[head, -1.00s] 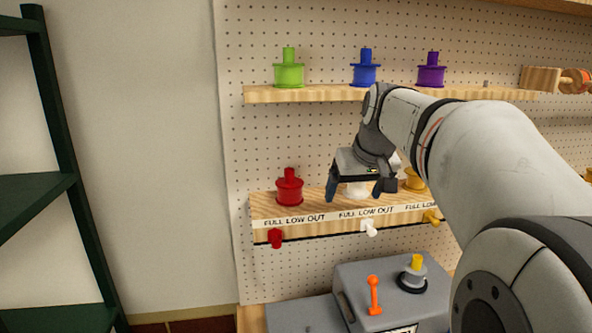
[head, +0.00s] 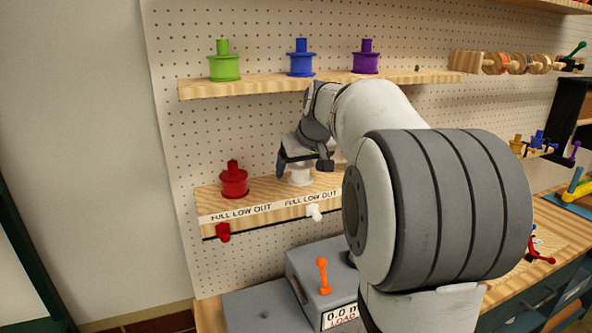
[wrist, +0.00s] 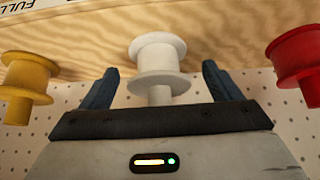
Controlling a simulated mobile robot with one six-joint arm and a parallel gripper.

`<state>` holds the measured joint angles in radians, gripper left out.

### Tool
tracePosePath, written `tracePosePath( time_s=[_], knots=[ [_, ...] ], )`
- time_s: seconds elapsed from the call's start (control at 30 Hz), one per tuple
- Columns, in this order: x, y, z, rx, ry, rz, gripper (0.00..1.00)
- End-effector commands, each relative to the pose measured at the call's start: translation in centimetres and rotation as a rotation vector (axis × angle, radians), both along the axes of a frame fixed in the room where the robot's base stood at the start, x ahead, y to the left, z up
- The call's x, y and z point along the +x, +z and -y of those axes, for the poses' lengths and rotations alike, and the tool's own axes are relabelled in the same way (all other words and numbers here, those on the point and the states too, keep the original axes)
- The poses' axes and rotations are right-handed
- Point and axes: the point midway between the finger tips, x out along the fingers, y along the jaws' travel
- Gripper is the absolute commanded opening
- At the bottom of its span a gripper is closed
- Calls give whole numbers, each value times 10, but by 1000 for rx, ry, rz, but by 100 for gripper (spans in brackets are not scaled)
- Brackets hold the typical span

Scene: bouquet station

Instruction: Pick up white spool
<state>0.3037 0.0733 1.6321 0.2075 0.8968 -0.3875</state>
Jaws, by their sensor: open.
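The white spool (head: 300,177) stands upright on the lower wooden shelf (head: 262,190), partly hidden by my gripper in the head view. In the wrist view the white spool (wrist: 158,62) shows between and just beyond the blue fingers. My gripper (wrist: 158,88) is open, with one finger on each side of the spool's line and nothing held. In the head view my gripper (head: 304,164) is over the lower shelf at the spool.
A red spool (head: 233,180) stands to the left on the same shelf; a yellow spool (wrist: 25,85) shows on the other side in the wrist view. Green (head: 224,62), blue (head: 301,60) and purple (head: 366,58) spools stand on the upper shelf. A grey machine (head: 318,272) sits below.

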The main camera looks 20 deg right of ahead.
Motion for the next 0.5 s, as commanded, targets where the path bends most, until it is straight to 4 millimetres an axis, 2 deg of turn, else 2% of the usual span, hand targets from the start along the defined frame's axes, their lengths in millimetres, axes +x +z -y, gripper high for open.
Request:
tracePosePath(
  time_s=[0.17, 0.5],
  knots=[
    [0, 0, 0, 0, 0, 0, 83],
    [0, 0, 1, 0, -1, 0, 56]
  ],
)
